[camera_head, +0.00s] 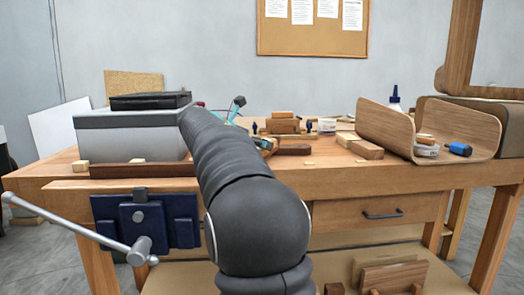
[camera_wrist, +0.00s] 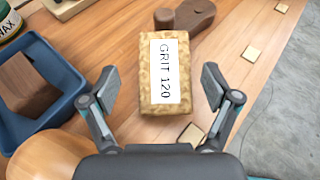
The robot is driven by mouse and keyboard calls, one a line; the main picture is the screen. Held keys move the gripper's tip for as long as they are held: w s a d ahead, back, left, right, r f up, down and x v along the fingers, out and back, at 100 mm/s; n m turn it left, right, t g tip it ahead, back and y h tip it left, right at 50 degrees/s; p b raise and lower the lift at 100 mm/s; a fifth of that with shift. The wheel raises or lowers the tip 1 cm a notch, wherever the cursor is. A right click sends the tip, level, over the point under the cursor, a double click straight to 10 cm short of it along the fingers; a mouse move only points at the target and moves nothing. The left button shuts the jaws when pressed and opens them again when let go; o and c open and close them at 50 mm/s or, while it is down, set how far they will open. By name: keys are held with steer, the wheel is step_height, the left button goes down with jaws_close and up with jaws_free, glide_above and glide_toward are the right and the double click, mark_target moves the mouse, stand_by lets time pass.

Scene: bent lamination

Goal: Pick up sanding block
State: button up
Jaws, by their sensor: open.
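The sanding block (camera_wrist: 148,100) is a tan, speckled cork-like block with a white label reading "GRIT 120". In the wrist view it lies on the wooden bench top, in the upper middle. My gripper (camera_wrist: 158,88) is open, with one finger on each side of the block. The fingers look apart from its sides, with nothing between them but the block. In the head view my arm hides part of the bench, and I cannot pick out the sanding block for certain there.
A blue tray (camera_wrist: 73,78) with a brown wood block lies left of the sanding block. A dark wooden piece (camera_wrist: 190,17) is just behind it. Small wood squares (camera_wrist: 251,54) lie to the right, near the bench edge. A bent wood shell (camera_head: 385,128) stands at the bench's right.

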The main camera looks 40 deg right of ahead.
steer(key=x, duration=0.5)
steer(key=shift+s+d+r, duration=0.1)
steer(key=shift+s+r, duration=0.05)
steer(key=shift+s, duration=0.1)
steer(key=c, duration=1.4)
steer(key=shift+o, duration=0.2)
steer(key=shift+r, duration=0.15)
